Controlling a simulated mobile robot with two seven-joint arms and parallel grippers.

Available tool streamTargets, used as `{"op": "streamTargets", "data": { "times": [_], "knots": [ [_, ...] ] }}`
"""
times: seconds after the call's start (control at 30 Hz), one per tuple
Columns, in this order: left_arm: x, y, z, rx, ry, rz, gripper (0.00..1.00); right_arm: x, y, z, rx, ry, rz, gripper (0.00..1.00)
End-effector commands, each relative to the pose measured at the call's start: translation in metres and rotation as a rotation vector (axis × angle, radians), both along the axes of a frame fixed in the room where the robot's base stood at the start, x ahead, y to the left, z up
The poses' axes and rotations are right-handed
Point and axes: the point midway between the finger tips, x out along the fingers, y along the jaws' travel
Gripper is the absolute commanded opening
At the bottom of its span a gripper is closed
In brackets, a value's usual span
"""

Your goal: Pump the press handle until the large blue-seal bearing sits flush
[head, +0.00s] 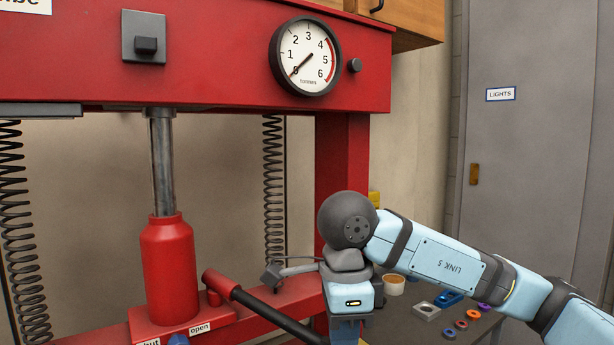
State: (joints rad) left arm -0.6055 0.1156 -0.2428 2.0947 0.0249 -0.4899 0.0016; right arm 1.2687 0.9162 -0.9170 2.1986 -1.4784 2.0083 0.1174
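The press handle (268,315) is a dark bar in a red socket beside the red jack (169,270). It slopes down to the right and leaves the picture at the bottom edge. My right gripper (347,331) points down just right of the handle's visible part. Its fingertips are cut off, so its opening and any contact with the handle are hidden. My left gripper is not in view. The needle of the pressure gauge (305,57) rests at 0. I cannot make out the large blue-seal bearing in the press; the pressing area is out of view.
A release valve with a blue knob (179,340) sits at the jack's foot, by an "open" label (200,329). Springs (273,185) hang beside the red frame (343,150). Coloured rings (473,314), a blue part (448,298) and a small tub (393,285) lie on the bench at right.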

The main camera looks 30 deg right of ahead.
Motion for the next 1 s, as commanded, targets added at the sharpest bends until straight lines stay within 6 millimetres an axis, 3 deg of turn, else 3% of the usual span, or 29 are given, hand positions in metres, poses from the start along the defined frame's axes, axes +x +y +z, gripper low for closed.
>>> {"op": "streamTargets", "data": {
  "times": [0.03,0.17,0.37,1.0],
  "knots": [
    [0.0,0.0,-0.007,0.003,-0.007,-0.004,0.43,0.0,0.0,-0.012,0.0,0.001,0.001,0.0],
    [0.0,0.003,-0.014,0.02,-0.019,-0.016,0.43,0.0,0.0,-0.026,-0.001,0.003,0.001,0.0],
    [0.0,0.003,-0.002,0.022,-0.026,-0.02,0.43,0.0,0.0,-0.02,-0.001,0.002,0.001,0.0],
    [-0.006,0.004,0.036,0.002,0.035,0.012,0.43,0.0,0.0,0.082,-0.001,0.0,0.0,0.0]
  ]
}}
